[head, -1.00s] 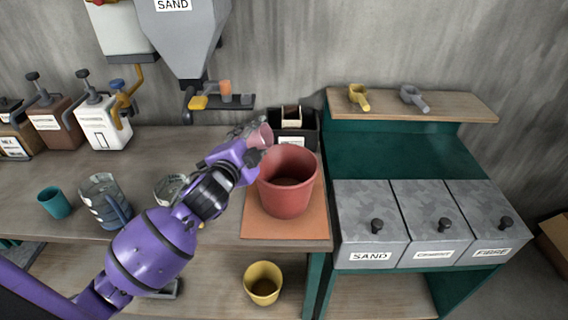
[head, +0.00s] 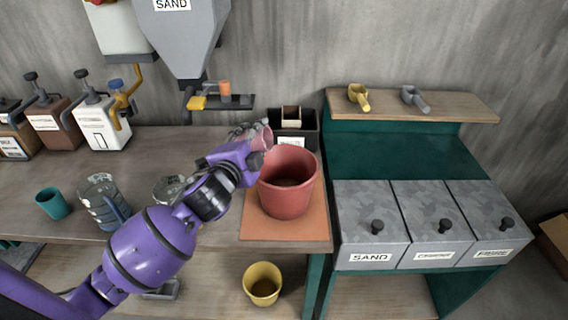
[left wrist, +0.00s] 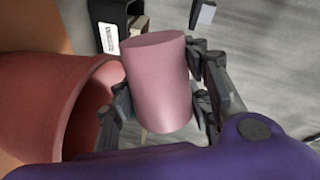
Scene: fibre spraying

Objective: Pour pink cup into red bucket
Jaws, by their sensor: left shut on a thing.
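The red bucket (head: 287,192) stands upright on an orange-brown mat (head: 285,230) at the table's right end. Its inside looks empty as far as I can see. My left gripper (head: 257,146) is shut on the pink cup (head: 263,137), just behind and left of the bucket's rim. In the left wrist view the pink cup (left wrist: 158,85) sits between both fingers of the gripper (left wrist: 158,98), beside the red bucket (left wrist: 60,110). The cup looks tilted in the head view. Its contents cannot be seen. My right gripper is in no view.
A black bin (head: 308,135) stands behind the bucket. Clear jugs (head: 103,202) and a teal cup (head: 54,203) are at the left. Lidded boxes (head: 372,222) stand at the right. A sand hopper (head: 185,35) hangs above. A yellow bucket (head: 262,283) sits below.

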